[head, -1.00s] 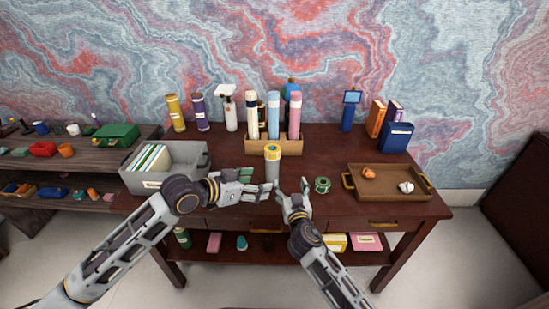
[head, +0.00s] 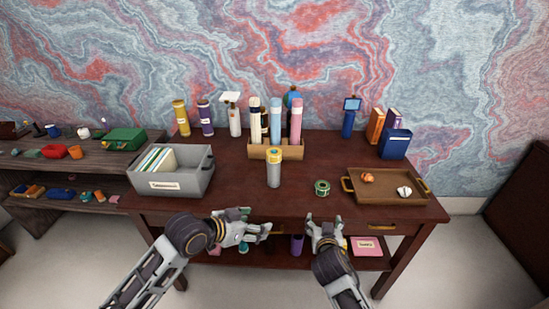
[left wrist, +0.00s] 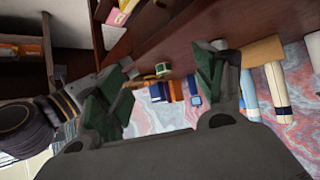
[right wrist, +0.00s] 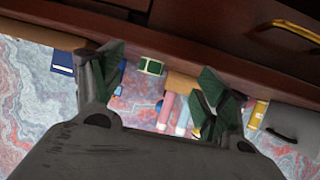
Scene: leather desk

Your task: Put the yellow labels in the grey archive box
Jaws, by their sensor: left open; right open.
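The grey archive box (head: 190,184) stands at the left end of the desktop, open at the top, with several upright folders inside and a pale label on its front. I cannot make out the yellow labels with certainty. A yellow pack lies by a pink labelled pack on the lower shelf in the earlier head view; my right gripper now mostly hides that spot. My left gripper (head: 257,222) is open and empty in front of the desk edge, right of the box. My right gripper (head: 325,222) is open and empty, also in front of the desk edge.
A yellow-topped grey cylinder (head: 274,168) and a green roll (head: 322,187) stand mid-desk. A brown tray (head: 385,197) is at right. A holder (head: 262,152) with tall tubes is behind. The pink pack (head: 366,246) lies on the lower shelf. Front desktop between box and cylinder is clear.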

